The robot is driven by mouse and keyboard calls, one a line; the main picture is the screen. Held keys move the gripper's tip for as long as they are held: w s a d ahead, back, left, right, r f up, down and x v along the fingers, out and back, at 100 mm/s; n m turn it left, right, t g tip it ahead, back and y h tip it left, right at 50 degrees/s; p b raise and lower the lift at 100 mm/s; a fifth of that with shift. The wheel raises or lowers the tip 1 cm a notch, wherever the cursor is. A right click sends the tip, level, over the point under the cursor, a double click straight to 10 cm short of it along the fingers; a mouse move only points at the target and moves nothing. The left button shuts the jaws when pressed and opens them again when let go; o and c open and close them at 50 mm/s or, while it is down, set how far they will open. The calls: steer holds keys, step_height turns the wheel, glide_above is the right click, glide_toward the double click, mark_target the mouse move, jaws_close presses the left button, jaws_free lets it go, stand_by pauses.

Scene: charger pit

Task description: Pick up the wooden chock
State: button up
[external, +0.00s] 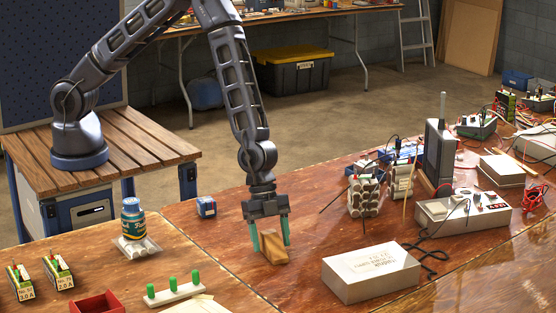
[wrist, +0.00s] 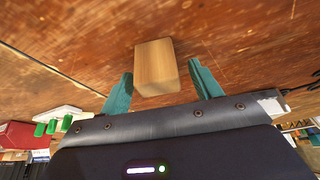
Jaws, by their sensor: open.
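The wooden chock (external: 272,248) is a light brown block on the wooden table, below my gripper in the external view. My gripper (external: 270,246) points down with its two green fingers apart, close over the chock. In the wrist view the chock (wrist: 156,67) shows between and just beyond the fingertips of my gripper (wrist: 160,74), with a visible gap to the right finger. The left finger is close to the chock's side; I cannot tell whether it touches. Nothing is held.
A white box (external: 370,272) lies to the right of the chock. A white strip with green pegs (external: 173,290) and a red tray (external: 98,303) are at the front left. A blue jar (external: 133,218) stands farther left. Battery packs and a radio (external: 438,155) stand back right.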

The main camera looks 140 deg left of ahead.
steer(key=shift+w+f, duration=0.25)
steer(key=shift+f, duration=0.3)
steer(key=shift+c, duration=0.2)
steer(key=c, duration=1.1)
steer(key=shift+r, duration=0.1)
